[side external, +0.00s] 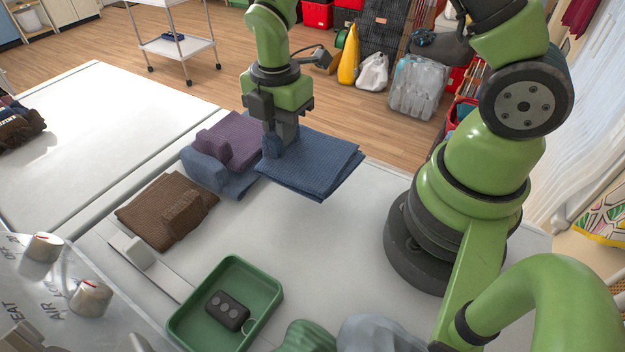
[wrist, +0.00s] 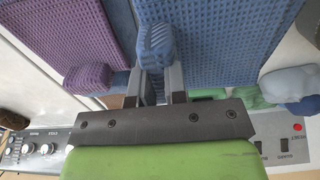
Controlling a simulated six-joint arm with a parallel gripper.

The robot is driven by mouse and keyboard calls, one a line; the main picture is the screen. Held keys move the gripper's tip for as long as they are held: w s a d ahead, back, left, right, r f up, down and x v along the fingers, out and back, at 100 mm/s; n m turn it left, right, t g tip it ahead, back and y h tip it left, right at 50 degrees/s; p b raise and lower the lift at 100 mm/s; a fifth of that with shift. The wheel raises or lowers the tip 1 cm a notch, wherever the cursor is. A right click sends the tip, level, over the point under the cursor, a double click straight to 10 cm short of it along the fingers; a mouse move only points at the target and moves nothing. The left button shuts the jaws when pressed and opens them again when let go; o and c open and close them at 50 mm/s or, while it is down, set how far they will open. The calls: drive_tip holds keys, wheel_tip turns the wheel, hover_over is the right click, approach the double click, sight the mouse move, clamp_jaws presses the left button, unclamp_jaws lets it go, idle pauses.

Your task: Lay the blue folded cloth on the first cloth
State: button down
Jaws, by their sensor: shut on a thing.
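My gripper (side external: 281,148) is shut on the raised fold of the blue folded cloth (side external: 320,165). In the wrist view the fold (wrist: 155,45) sits between the two fingers (wrist: 156,85), with the flat blue weave (wrist: 235,40) spreading to the right. The cloth is roughly level; I cannot tell whether it touches the table. Just left of it lie a purple folded cloth (side external: 240,133) and a lighter blue folded cloth (side external: 225,184), close together. A brown folded cloth (side external: 150,212) lies further to the front left. Which is the first cloth is unclear.
A green tray (side external: 270,310) holding a dark object with round buttons (side external: 228,310) stands at the front. Green (side external: 305,335) and grey (side external: 372,333) cloth-like lumps lie beside it. The white table (side external: 310,245) is clear between the tray and the held cloth.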

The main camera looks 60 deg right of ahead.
wheel_tip(320, 180, down, 7)
drive_tip(key=shift+f, duration=0.15)
drive_tip(key=shift+f, duration=0.1)
idle(0.3)
drive_tip(key=c, duration=1.4)
unclamp_jaws()
